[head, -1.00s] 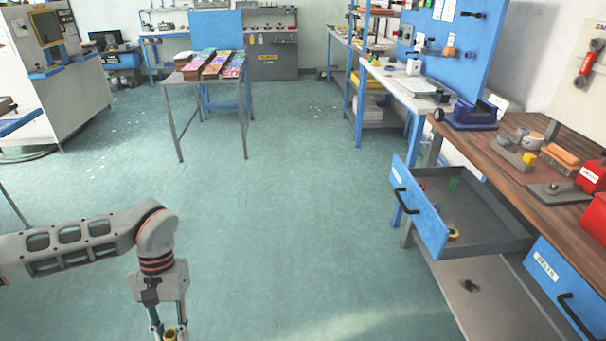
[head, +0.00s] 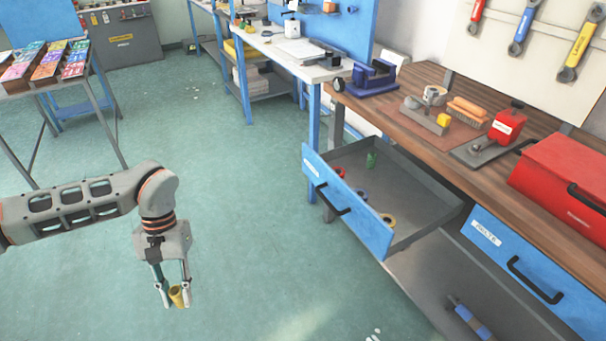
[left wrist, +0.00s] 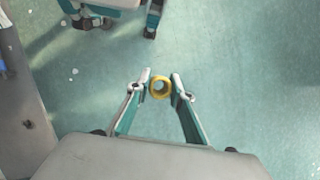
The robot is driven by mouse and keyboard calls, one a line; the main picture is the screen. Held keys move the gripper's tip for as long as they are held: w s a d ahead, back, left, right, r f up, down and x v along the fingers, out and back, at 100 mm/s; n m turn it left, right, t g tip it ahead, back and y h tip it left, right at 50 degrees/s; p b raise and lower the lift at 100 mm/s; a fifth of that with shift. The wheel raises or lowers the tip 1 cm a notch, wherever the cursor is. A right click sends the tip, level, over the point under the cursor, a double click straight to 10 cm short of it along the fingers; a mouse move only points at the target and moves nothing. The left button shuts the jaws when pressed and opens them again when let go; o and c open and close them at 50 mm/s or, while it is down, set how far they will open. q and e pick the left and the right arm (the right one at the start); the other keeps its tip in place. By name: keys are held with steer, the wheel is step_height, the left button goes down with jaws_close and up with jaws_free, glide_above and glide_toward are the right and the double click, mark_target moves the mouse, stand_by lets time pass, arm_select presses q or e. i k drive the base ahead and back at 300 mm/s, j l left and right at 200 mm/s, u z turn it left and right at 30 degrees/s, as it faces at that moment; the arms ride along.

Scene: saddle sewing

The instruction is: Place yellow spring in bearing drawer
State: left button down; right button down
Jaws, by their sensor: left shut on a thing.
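The yellow spring (head: 178,296) is held upright or nearly so between the fingertips of my left gripper (head: 175,302), over open floor at the lower left. In the left wrist view the spring (left wrist: 160,88) shows end-on as a yellow ring between the two fingers of the gripper (left wrist: 160,82). The blue-fronted drawer (head: 347,205), whose label is too small to read, stands pulled out under the wooden bench to the right. My left gripper is well to the left of the drawer. My right gripper is not in view.
The wooden bench (head: 430,78) carries tools and a red toolbox (head: 568,178). Floor lies clear between gripper and drawer.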

mark_target(372, 184)
steer(key=i+j+z, duration=0.15)
steer(key=i+z, duration=0.15)
steer(key=z, duration=0.15)
steer(key=i+j+z, duration=0.2)
steer(key=z, duration=0.3)
steer(key=i+j+z, duration=0.35)
steer(key=j+z, duration=0.2)
steer(key=j, duration=0.1)
